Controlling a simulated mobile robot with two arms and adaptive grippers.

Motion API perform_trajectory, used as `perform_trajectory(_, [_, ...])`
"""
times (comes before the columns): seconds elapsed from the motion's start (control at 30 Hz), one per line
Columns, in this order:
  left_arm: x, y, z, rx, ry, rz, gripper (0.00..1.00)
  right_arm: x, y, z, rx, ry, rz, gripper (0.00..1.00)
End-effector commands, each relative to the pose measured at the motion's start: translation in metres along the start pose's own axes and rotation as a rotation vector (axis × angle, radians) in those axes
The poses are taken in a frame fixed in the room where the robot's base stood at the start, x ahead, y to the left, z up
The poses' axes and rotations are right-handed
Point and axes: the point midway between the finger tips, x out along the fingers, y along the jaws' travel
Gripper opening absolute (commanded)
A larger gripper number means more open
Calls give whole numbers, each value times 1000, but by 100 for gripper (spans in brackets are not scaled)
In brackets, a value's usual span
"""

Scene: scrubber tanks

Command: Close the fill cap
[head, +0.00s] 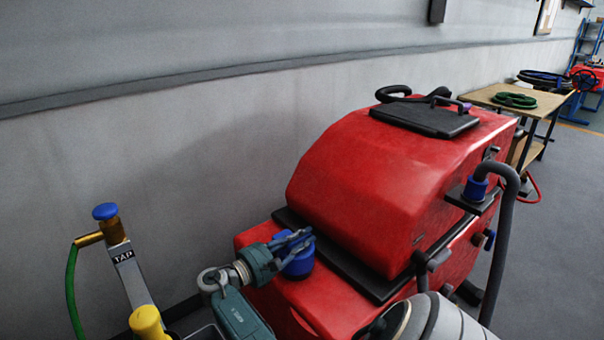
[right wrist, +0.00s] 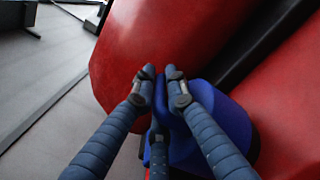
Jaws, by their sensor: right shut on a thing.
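The blue fill cap (head: 299,266) sits on the front top of the red scrubber tank (head: 372,185), low in the middle of the head view. My right gripper (head: 300,238) reaches it from the lower left, and its fingers are shut on the cap. In the right wrist view, the fingertips of the gripper (right wrist: 160,74) are close together against the blue cap (right wrist: 232,118), with red tank surface behind. The fingers hide part of the cap, so I cannot tell how it sits on its opening. My left gripper is not in view.
A tap post (head: 128,268) with a blue knob and green hose stands at the left, near a yellow object (head: 147,322). A black lid (head: 424,118) lies on the tank's top. A grey hose (head: 499,250) hangs at its right. A workbench (head: 536,107) stands behind.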

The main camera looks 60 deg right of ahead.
Motion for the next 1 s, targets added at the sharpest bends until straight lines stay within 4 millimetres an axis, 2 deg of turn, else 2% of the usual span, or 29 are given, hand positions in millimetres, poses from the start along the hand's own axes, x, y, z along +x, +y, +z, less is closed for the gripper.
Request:
perform_trajectory(0.27, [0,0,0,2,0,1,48,1,-3,-1,-5,-1,-7,0])
perform_trajectory(0.3, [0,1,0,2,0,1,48,1,-3,-1,-5,-1,-7,14])
perform_trajectory(0.37, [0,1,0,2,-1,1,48,1,-3,-1,-5,-1,-7,26])
perform_trajectory(0.4, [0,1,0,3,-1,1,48,1,-3,-1,-5,-1,-7,29])
perform_trajectory(0.77, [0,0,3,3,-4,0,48,-6,-1,-1,-3,1,-4,29])
perform_trajectory(0.87, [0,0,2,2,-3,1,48,-20,-1,-1,-4,3,-2,29])
perform_trajectory(1.0, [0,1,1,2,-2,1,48,-50,-1,-2,-3,4,-3,29])
